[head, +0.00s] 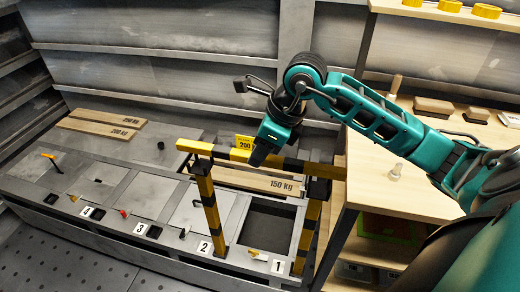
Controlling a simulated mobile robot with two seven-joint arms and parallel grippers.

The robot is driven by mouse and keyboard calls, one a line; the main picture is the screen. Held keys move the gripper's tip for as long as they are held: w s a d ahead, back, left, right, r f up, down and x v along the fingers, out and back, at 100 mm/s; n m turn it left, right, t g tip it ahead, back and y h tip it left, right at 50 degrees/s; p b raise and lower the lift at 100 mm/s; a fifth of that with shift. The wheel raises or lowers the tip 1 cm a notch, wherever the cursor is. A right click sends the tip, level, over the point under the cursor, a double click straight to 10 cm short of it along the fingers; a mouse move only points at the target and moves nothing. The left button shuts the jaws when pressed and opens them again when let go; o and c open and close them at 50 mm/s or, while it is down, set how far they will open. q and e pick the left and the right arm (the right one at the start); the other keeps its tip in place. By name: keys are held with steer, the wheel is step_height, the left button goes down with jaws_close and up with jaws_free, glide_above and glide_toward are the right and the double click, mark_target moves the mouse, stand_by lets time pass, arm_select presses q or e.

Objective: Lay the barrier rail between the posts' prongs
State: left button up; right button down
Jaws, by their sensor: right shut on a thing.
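The barrier rail (224,154) is a long yellow-and-black striped bar. It runs across the upper ends of two striped posts, a left post (209,206) and a right post (309,228). My right gripper (260,158) comes down from above and is shut on the rail near its middle, hiding part of it. The rail's ends reach past both posts. The dark prongs at the post tops are small and partly hidden, so I cannot tell whether the rail lies between them or just above. My left gripper is out of view.
The posts stand on a grey bench (155,190) with numbered bays. A 150 kg plank (250,181) lies behind the posts, and more planks (100,125) lie at the back left. A wooden shelf unit (420,190) with blocks stands close on the right.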

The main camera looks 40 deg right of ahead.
steer(key=shift+f, duration=0.1)
steer(key=shift+f+b, duration=1.15)
steer(key=shift+f, duration=0.15)
steer(key=shift+f+b, duration=0.5)
steer(key=shift+b, duration=0.2)
steer(key=shift+f+b, duration=0.4)
steer(key=shift+b, duration=0.25)
stand_by(1.3)
steer(key=shift+f, duration=0.15)
stand_by(0.4)
steer(key=c, duration=0.9)
jaws_free()
